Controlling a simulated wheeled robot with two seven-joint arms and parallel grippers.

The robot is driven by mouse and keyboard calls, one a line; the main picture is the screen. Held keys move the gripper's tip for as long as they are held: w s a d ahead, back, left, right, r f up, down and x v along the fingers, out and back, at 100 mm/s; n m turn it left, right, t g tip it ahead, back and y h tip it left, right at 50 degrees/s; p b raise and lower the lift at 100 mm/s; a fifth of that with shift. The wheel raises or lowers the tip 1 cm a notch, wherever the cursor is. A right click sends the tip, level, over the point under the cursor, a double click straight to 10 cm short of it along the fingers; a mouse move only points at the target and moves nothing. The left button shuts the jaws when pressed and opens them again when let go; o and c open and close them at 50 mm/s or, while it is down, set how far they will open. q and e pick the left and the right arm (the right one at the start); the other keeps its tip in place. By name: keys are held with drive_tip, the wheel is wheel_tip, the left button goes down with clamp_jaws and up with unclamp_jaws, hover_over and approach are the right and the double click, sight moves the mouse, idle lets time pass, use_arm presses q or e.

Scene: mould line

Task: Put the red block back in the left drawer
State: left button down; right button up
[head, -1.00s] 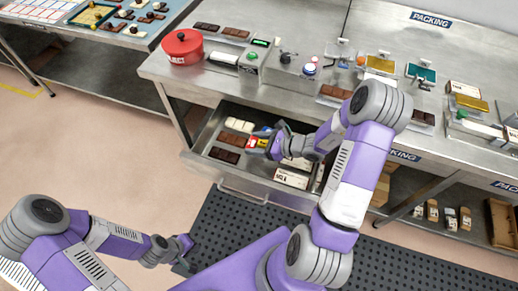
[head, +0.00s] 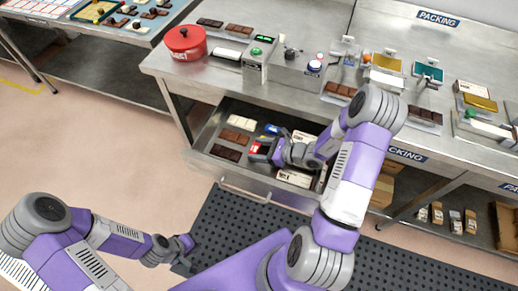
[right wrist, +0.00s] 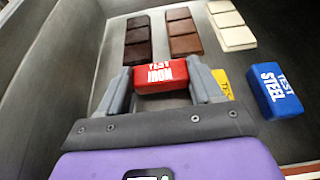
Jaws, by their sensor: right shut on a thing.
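The red block (right wrist: 160,76), marked TEST IRON, is between the two fingers of my right gripper (right wrist: 162,86), which is shut on it. In the head view my right gripper (head: 262,152) is over the open left drawer (head: 203,142), and a bit of the red block (head: 254,149) shows at its fingertips. I cannot tell whether the block touches the drawer floor. A blue block (right wrist: 275,90), marked TEST STEEL, lies to the right, and a yellow block (right wrist: 223,82) is partly hidden behind the right finger. My left gripper (head: 186,244) is low over the dark mat, away from the drawer.
Dark (right wrist: 138,40), milk (right wrist: 184,32) and white (right wrist: 231,25) chocolate bars lie in the drawer beyond the red block. White boxes (head: 294,177) fill its right part. A red pot (head: 185,43) and a grey device (head: 258,62) stand on the bench above.

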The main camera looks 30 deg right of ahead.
drive_tip(key=o, duration=1.1)
drive_tip(key=shift+f, duration=0.15)
drive_tip(key=shift+o, duration=0.2)
drive_tip(key=shift+r+p, duration=0.65)
drive_tip(key=shift+p, duration=0.05)
drive_tip(key=p+v, duration=0.2)
drive_tip(key=v, duration=1)
drive_tip(key=shift+d, duration=0.1)
drive_tip(key=shift+f, duration=0.1)
